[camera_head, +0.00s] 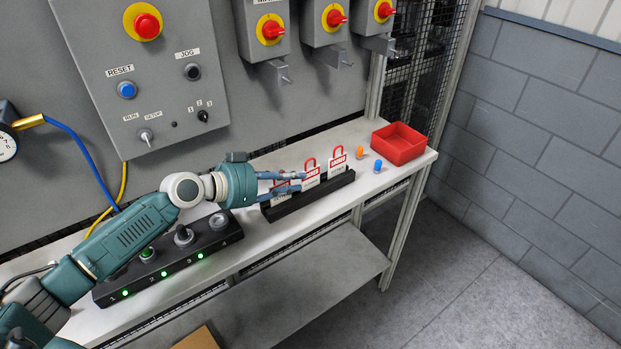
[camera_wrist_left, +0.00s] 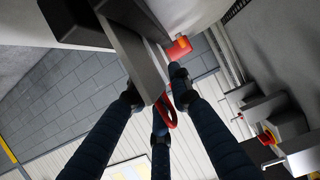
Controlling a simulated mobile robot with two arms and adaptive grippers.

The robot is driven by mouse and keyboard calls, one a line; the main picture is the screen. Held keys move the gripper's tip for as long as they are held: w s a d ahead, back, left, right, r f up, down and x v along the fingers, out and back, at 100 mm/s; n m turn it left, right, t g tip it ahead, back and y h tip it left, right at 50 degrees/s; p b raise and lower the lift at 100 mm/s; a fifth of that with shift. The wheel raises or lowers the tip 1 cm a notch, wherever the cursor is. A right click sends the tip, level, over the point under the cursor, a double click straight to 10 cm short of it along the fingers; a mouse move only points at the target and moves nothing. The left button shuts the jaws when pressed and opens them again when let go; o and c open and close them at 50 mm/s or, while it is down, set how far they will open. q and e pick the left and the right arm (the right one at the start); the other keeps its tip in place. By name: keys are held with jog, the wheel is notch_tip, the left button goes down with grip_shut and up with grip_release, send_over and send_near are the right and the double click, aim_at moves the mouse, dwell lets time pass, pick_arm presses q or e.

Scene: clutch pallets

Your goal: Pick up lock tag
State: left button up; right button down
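Three white lock tags with red headers and red loops stand in a row in a black rack (camera_head: 318,194) on the bench: a left one (camera_head: 281,191), a middle one (camera_head: 311,174) and a right one (camera_head: 338,160). My left gripper (camera_head: 297,183) is at the left tag, with its blue fingers spread on either side of it and partly covering it. In the left wrist view, a tag (camera_wrist_left: 137,58) with its red loop (camera_wrist_left: 169,110) lies between the parted fingers (camera_wrist_left: 156,92). Whether a finger touches it is unclear. My right gripper is out of view.
A red bin (camera_head: 399,144) stands at the bench's right end, with an orange plug (camera_head: 360,152) and a blue plug (camera_head: 378,165) beside it. A black button box (camera_head: 170,259) sits under my left arm. Red rotary switches (camera_head: 271,30) hang above.

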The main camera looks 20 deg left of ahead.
aim_at(310, 177)
pick_arm(q)
jog(key=p+x, duration=0.1)
jog(key=x, duration=0.3)
jog(key=shift+w+d, duration=0.15)
jog(key=shift+w, duration=0.05)
jog(key=shift+s, duration=0.1)
jog(key=shift+c, duration=0.6)
grip_shut()
